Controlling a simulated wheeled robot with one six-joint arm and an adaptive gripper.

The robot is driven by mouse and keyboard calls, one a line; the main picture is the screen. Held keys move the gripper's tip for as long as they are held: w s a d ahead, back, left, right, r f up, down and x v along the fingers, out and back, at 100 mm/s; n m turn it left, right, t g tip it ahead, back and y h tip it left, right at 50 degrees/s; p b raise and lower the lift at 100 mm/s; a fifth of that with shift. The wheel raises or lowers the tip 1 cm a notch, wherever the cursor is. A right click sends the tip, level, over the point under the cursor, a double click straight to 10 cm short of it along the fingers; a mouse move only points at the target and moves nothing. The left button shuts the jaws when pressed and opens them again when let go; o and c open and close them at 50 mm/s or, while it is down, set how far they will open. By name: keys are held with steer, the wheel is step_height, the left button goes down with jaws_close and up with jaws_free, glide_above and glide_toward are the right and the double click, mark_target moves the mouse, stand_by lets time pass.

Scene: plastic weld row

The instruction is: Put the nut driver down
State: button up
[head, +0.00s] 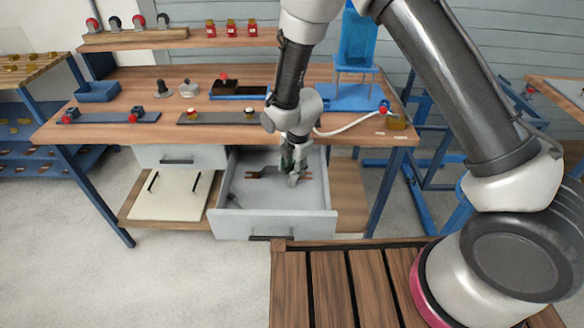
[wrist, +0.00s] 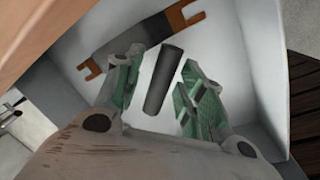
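My gripper (head: 292,178) points down into the open grey drawer (head: 275,226) under the workbench. In the wrist view its green-padded fingers (wrist: 164,92) stand apart, with a dark cylinder (wrist: 163,80) between them, probably the nut driver. Gaps show on both sides of the cylinder, so the gripper looks open around it. In the head view the cylinder cannot be made out clearly behind the fingers.
A dark bar with orange-brown forked ends (wrist: 135,38) lies in the drawer beside the cylinder. A small dark thing (head: 233,199) lies near the drawer's front left. Drawer walls surround my fingers. The workbench top (head: 170,134) overhangs behind; a slatted wooden surface (head: 330,285) is in front.

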step_height(320, 180, up, 12)
steer(key=s+d, duration=0.1)
steer(key=shift+s+d, duration=0.25)
steer(key=s+d+r+m+t, duration=0.1)
steer(key=s+d+r+m, duration=0.2)
steer(key=d+r+m, duration=0.55)
steer(key=s+d+r+m, duration=0.2)
steer(key=d+r+m, duration=0.3)
steer(key=d+r, duration=0.7)
steer(key=s+d+r+m, duration=0.2)
steer(key=s+d+m, duration=0.4)
steer(key=s, duration=0.3)
steer(key=s+d+r+m+t+h, duration=0.1)
steer(key=s+d+r+m, duration=0.2)
steer(key=s+d+m, duration=0.4)
steer(key=shift+s+r+t, duration=0.3)
steer(key=shift+s, duration=0.6)
